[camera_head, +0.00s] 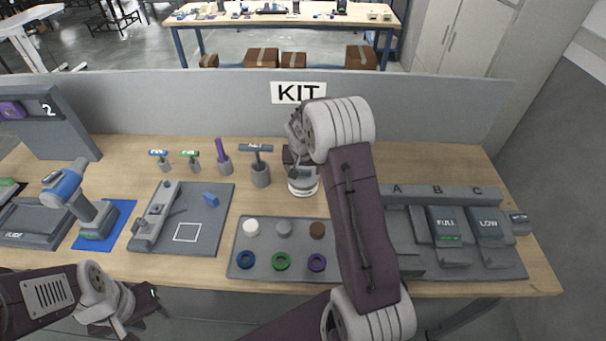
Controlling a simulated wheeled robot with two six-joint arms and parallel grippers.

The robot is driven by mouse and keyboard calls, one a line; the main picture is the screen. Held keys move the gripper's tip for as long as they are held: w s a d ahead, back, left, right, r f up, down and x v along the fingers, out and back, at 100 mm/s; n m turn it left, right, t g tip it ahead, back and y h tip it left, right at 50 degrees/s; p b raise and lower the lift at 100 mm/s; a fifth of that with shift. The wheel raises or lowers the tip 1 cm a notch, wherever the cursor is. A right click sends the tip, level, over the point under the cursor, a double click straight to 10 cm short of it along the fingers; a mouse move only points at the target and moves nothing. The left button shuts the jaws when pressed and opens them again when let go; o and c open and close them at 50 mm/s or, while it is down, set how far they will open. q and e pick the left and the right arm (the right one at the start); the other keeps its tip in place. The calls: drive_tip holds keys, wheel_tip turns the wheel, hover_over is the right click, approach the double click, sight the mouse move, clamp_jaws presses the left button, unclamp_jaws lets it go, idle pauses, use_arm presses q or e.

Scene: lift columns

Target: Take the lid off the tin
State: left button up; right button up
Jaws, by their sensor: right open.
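A round tin with a pale rim (303,191) stands on the wooden workbench, below the KIT sign. My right gripper (301,172) points down right over the tin and is open. It hides most of the tin's top, so I cannot tell whether the lid is seated or whether the fingers touch it. My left gripper (154,292) is low at the left, in front of the bench's front edge and far from the tin. Its fingers are too small and dark to tell open from shut.
A grey tray (264,236) holds several coloured discs and rings. Upright tools in holders, including a hammer (257,149), stand left of the tin. A grey fixture board (216,225) and blue power drill (66,187) are further left. A battery dock (440,195) is right.

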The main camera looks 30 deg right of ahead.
sight(303, 171)
drive_tip(key=shift+w+d+f, duration=0.1)
drive_tip(key=shift+w+f, duration=0.05)
drive_tip(key=shift+f, duration=0.05)
drive_tip(key=shift+r, duration=0.1)
drive_tip(key=c, duration=1.2)
drive_tip(key=shift+c, duration=1.3)
drive_tip(key=shift+r, duration=0.5)
wheel_tip(303, 171, up, 3)
drive_tip(key=shift+f, duration=0.1)
drive_tip(key=s+d+r+b, duration=0.1)
drive_tip(key=s+d+r, duration=0.2)
drive_tip(key=s+r, duration=0.4)
drive_tip(key=s, duration=0.4)
drive_tip(key=shift+s+b, duration=0.25)
drive_tip(key=shift+b, duration=0.1)
